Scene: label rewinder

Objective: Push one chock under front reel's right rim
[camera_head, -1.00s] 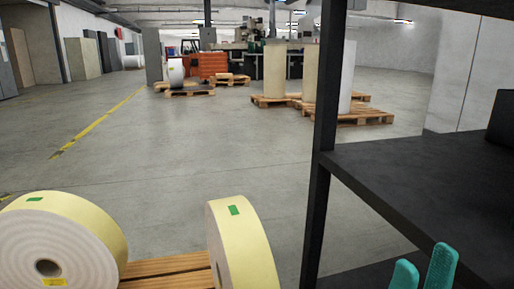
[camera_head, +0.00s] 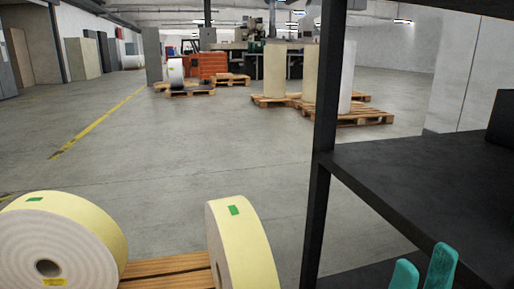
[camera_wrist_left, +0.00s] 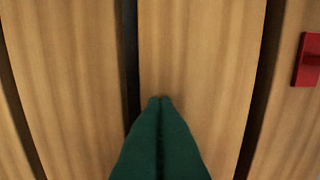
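A pale yellow reel (camera_head: 105,225) with a greyish end face, a core hole and a green tag lies at the lower left in the head view. A second yellow reel (camera_head: 245,245) stands to its right. A red block (camera_wrist_left: 308,60), possibly a chock, lies on wooden boards at the right edge of the left wrist view. My left gripper (camera_wrist_left: 160,100) has its green fingers together over the boards, left of the red block and apart from it; nothing shows between them. My right gripper (camera_head: 422,266) shows two teal fingertips spread apart, empty, at the lower right.
A wooden pallet (camera_head: 165,267) shows between the reels. A black shelf rack has an upright post (camera_head: 318,150) and a shelf (camera_head: 430,180) at the right, near my right gripper. Beyond the pallet the grey floor (camera_head: 210,150) is clear. Loaded pallets stand far back.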

